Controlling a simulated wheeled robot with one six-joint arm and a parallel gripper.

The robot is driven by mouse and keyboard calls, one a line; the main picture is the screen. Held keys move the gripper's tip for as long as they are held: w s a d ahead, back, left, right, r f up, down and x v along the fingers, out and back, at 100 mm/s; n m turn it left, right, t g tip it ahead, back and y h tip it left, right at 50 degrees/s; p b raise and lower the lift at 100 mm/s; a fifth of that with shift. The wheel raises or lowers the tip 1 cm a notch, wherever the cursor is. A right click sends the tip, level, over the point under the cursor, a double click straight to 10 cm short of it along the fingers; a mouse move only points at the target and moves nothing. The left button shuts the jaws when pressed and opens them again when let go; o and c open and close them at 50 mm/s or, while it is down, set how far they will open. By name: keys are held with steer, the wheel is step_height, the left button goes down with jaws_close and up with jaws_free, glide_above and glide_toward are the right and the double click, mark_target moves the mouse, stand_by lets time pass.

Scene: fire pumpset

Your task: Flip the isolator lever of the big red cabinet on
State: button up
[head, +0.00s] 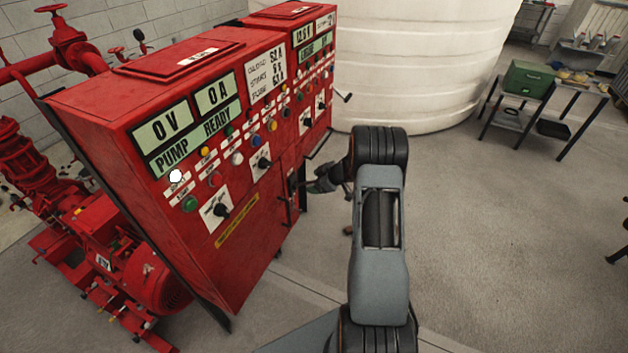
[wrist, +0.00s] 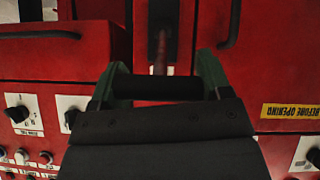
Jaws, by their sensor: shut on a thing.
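The big red cabinet (head: 232,150) stands left of centre in the head view, its front facing right. My gripper (head: 318,184) is at the lower part of that front, partly hidden by my arm. In the wrist view my gripper (wrist: 157,78) has one finger on each side of a dark bar, and it is shut on the isolator lever. The lever's reddish shaft (wrist: 160,52) runs from a dark plate on the cabinet front to between the fingers. The lever's on or off marking cannot be read.
The front carries several knobs, coloured buttons and displays reading "PUMP READY" (head: 187,140). A yellow label (wrist: 291,110) is at the right in the wrist view. A white tank (head: 420,60) stands behind; red pump pipework (head: 90,260) is at left. Floor (head: 500,230) at right is clear.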

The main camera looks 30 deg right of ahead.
steer(key=shift+a+r, duration=0.1)
steer(key=shift+a, duration=0.05)
steer(key=o, duration=1.1)
steer(key=shift+a, duration=0.1)
steer(key=shift+o, duration=0.5)
steer(key=shift+d+r, duration=0.1)
steer(key=shift+d, duration=0.1)
steer(key=shift+s+d+r, duration=0.2)
steer(key=shift+s+r, duration=0.05)
steer(key=shift+s, duration=0.05)
steer(key=v, duration=1.2)
steer(key=shift+s+d+r+b, duration=0.15)
steer(key=shift+s+r+b, duration=0.05)
steer(key=shift+s+b, duration=0.15)
